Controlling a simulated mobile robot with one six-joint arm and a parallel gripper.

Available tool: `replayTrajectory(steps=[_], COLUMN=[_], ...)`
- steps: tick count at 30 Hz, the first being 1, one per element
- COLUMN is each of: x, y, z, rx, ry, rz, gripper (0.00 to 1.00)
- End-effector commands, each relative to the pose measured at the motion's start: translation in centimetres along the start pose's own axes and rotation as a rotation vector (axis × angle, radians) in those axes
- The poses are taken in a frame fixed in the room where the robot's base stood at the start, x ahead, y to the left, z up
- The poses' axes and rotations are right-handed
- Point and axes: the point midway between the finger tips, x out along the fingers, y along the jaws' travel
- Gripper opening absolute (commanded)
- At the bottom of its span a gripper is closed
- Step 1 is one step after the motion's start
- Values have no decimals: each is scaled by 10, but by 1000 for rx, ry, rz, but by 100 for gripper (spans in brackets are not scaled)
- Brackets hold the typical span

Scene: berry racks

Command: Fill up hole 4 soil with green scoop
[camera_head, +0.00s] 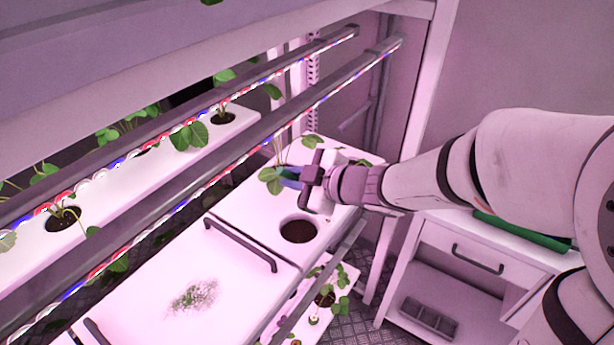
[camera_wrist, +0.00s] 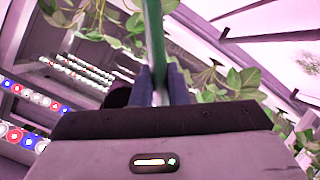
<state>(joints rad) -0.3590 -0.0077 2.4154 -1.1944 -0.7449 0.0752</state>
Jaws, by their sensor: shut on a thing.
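My gripper (camera_head: 290,179) is over the far end of the white planter (camera_head: 258,217), beside a leafy plant. In the wrist view its two dark fingers (camera_wrist: 161,85) are closed on a green shaft, which I take to be the green scoop (camera_wrist: 154,35). The scoop's far end and any soil in it are out of sight. A round hole with dark soil (camera_head: 298,230) lies in the planter, nearer than my gripper, with no plant in it. No hole number is visible.
Light bars (camera_head: 300,95) run across above the planters. A white lid with a dark handle (camera_head: 240,243) lies nearer. Other plants (camera_head: 325,290) grow on a lower shelf. A white cabinet (camera_head: 440,237) with a green tray (camera_head: 520,231) stands at the right.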

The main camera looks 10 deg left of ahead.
Motion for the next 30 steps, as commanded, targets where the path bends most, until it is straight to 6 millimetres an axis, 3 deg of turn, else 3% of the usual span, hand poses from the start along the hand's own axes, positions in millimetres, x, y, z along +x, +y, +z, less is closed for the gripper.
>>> replayTrajectory(steps=[18, 30], x=[33, 41], y=[-49, -61], z=[-7, -9], rx=[-442, -582], ry=[-287, -384], rz=[-1, 1], gripper=[0, 0])
